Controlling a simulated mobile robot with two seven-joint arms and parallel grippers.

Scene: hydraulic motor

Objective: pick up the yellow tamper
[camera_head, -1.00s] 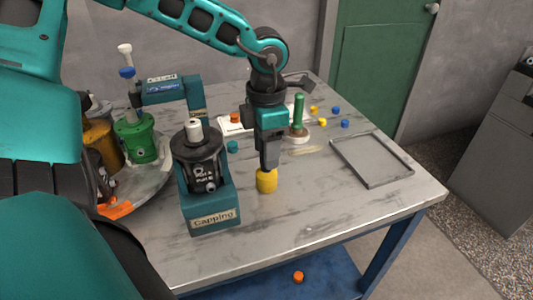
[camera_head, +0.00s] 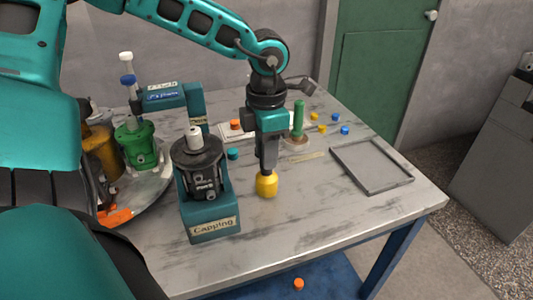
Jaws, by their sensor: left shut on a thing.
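The yellow tamper (camera_head: 267,186) is below my left gripper (camera_head: 267,168), just right of the teal Capping station. My left gripper points straight down and is shut on the top of the tamper. The fingers hide the tamper's upper part. I cannot tell for sure whether its bottom touches the table. My right gripper is not in view.
The teal Capping station (camera_head: 211,226) holds a dark motor (camera_head: 198,165). A green-handled tool (camera_head: 298,119) stands behind, near several small blue and yellow caps. An empty grey tray (camera_head: 371,165) lies at right. The front right of the table (camera_head: 330,215) is clear.

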